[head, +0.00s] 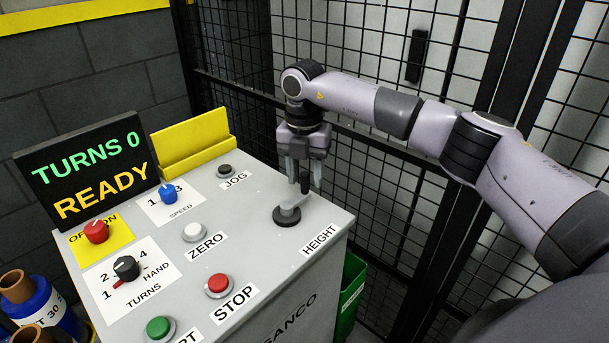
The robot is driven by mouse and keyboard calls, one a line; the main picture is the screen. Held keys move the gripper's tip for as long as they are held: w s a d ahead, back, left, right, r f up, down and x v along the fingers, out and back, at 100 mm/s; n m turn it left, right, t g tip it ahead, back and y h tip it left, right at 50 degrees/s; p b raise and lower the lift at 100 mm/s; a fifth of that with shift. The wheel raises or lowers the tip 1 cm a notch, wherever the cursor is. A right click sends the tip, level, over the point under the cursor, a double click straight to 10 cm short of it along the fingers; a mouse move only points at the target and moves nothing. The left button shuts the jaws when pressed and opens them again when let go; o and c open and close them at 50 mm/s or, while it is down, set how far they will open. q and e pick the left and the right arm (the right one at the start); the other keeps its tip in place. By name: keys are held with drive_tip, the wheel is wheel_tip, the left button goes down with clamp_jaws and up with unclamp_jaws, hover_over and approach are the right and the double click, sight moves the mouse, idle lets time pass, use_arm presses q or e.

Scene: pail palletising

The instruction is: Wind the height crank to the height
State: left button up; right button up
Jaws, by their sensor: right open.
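The height crank (288,215) sits at the right edge of the grey console (262,262), beside the HEIGHT label (319,240). It has a dark round base, a light arm and a dark upright handle. My right gripper (303,179) points down over the crank with its fingers apart, one on each side of the handle's top. I cannot tell whether a finger touches the handle. The display (85,168) reads TURNS 0 and READY. My left gripper is not in view.
The console also bears a red STOP button (218,285), a white ZERO button (194,232), a green button (160,328) and several knobs. A yellow holder (193,143) stands at its back. Black mesh fencing (380,180) lies behind. A green bin (352,290) is at right.

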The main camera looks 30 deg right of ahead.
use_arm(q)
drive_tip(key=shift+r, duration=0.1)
use_arm(e)
drive_tip(key=shift+f, duration=0.7)
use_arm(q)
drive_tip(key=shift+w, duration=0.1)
use_arm(e)
clamp_jaws()
